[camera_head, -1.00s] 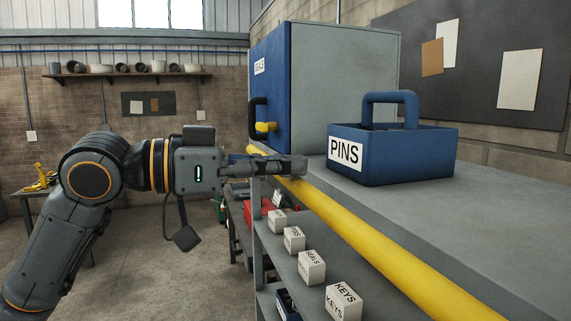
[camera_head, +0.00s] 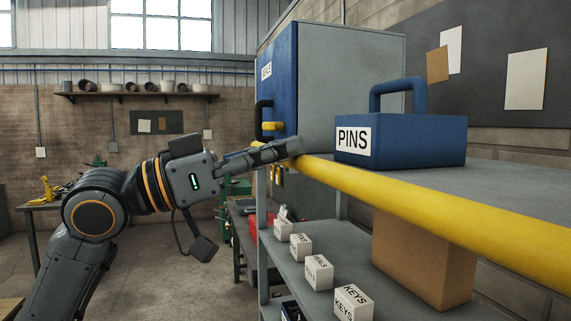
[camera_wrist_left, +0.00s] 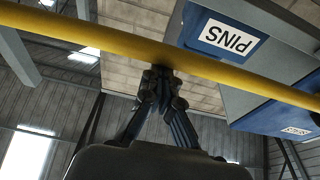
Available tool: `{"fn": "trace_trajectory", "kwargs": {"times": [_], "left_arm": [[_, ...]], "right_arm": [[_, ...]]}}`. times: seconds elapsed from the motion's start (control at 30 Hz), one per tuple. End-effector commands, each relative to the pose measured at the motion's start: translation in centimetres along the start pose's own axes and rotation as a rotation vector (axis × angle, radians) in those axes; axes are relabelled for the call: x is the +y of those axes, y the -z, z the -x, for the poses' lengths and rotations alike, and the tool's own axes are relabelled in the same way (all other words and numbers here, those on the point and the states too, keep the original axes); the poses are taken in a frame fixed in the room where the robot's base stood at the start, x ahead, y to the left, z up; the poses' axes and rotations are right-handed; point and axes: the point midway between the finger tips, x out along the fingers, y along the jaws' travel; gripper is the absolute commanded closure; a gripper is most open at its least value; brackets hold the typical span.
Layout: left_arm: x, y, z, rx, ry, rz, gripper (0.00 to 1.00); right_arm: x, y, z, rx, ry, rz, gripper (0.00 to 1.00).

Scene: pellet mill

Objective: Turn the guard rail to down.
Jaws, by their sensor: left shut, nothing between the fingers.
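The guard rail is a long yellow bar (camera_head: 430,205) along the front edge of the shelf's upper board. In the left wrist view the yellow rail (camera_wrist_left: 110,42) crosses the whole picture, just beyond my fingertips. My left gripper (camera_head: 292,147) is shut and empty, its tips at the far end of the rail. In the left wrist view the closed fingertips (camera_wrist_left: 158,75) lie against or just under the rail; I cannot tell if they touch. My right gripper is not in view.
A blue PINS box (camera_head: 400,140) stands on the upper board behind the rail. A blue and grey cabinet (camera_head: 350,85) stands beyond it. Small labelled blocks (camera_head: 318,272) and a cardboard box (camera_head: 420,258) are on the lower shelf. Open floor lies at left.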

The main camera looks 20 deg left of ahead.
Motion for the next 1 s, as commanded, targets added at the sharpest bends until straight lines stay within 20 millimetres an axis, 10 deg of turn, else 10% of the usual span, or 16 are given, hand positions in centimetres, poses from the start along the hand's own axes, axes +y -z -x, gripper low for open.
{"fn": "trace_trajectory", "kwargs": {"times": [0.5,1.0], "left_arm": [[0.0,-4.7,2.6,0.175,-0.001,0.006,1.00],[0.0,-6.0,3.3,0.210,0.001,0.002,1.00]], "right_arm": [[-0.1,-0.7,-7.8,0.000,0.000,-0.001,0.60],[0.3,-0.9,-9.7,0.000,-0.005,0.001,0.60]]}}
